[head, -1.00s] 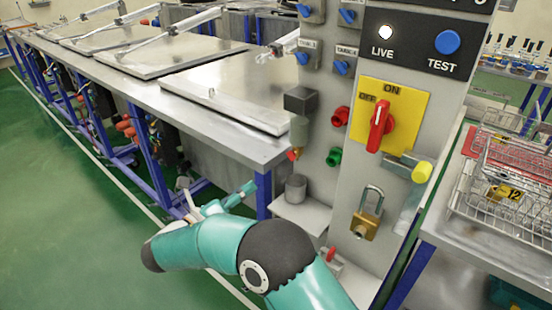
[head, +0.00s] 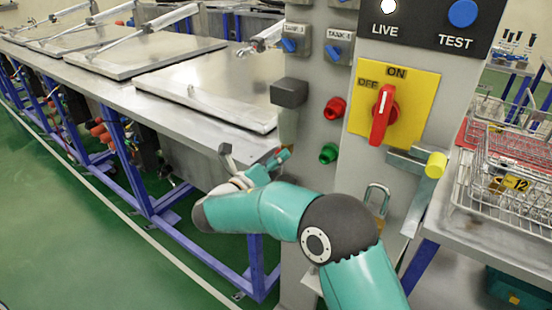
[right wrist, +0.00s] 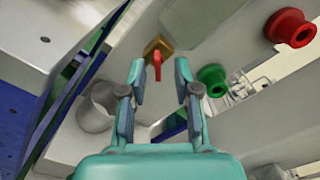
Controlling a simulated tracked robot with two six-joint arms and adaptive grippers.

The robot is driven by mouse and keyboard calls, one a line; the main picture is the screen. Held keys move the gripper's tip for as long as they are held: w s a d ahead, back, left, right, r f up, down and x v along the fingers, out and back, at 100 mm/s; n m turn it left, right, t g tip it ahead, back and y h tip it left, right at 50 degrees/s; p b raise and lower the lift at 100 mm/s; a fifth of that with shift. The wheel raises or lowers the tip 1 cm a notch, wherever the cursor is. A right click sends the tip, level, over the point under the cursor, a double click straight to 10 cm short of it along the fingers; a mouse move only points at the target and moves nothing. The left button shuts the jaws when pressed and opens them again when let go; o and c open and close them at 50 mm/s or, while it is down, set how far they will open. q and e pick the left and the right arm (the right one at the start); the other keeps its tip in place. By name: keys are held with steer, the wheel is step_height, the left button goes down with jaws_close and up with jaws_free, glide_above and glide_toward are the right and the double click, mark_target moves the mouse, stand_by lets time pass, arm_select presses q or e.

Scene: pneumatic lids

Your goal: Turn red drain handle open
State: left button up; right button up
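The red drain handle (right wrist: 156,66) sits on a brass valve body (right wrist: 158,47) on the grey panel. In the right wrist view it lies between my right gripper's open fingertips (right wrist: 160,78), with gaps on both sides. I cannot tell whether the fingers reach its depth. In the head view my right gripper (head: 255,160) is in front of the panel's lower left edge and largely hides the valve. My left gripper is not in view.
A green knob (right wrist: 212,78) is close to the right finger, with a red knob (right wrist: 290,27) beyond. A metal cup (right wrist: 97,105) is left below. A red rotary switch (head: 383,115) on a yellow plate points to ON. A padlock (head: 376,200) hangs below it.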

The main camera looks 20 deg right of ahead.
steer(key=shift+w+a, duration=0.1)
steer(key=shift+w, duration=0.1)
steer(key=shift+a, duration=0.1)
